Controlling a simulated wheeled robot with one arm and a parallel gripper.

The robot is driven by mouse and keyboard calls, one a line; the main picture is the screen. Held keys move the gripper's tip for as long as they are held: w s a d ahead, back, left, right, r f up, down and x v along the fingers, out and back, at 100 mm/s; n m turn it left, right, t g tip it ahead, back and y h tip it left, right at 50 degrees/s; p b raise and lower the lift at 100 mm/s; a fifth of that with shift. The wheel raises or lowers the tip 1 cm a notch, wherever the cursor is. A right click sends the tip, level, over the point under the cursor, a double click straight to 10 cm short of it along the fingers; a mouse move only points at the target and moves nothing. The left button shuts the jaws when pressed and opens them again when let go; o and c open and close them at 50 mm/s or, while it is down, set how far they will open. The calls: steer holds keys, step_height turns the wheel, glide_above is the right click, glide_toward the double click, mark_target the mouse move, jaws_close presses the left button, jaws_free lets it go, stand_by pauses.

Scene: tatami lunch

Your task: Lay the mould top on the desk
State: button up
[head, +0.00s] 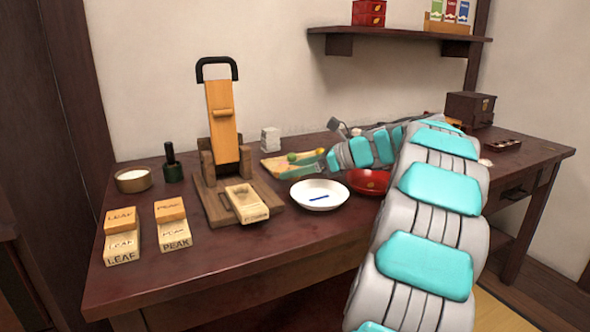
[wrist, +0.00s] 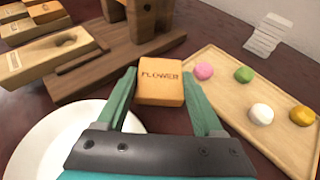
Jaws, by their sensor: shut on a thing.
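The mould top is a small wooden block marked FLOWER (wrist: 161,88). It sits between the two green fingers of my gripper (wrist: 163,88) in the wrist view, and the gripper is shut on it. The block is near the edge of a wooden tray; whether it touches the desk (head: 160,285) cannot be told. In the head view my gripper (head: 298,170) is small and near the tray, and the block cannot be made out. A pale mould base with a hollow (head: 247,203) lies on the press board; it also shows in the wrist view (wrist: 40,62).
A white plate (head: 303,203) is in front of my gripper, with a red bowl (head: 369,182) to its right. The tray (wrist: 225,80) holds several coloured balls. A wooden press (head: 222,125) stands left. Front-left desk is clear.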

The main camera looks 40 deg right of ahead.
steer(key=shift+f+p, duration=0.3)
steer(key=shift+f, duration=0.25)
steer(key=o, duration=1.3)
steer(key=shift+r+b, duration=0.25)
steer(key=shift+b, duration=0.05)
steer(key=v, duration=0.7)
steer(key=p+v, duration=0.1)
steer(key=v, duration=0.3)
steer(key=shift+w+r, duration=0.1)
steer(key=shift+r, duration=0.3)
steer(key=shift+s+d+r, duration=0.15)
steer(key=shift+s+d, duration=0.1)
steer(key=shift+s, duration=0.25)
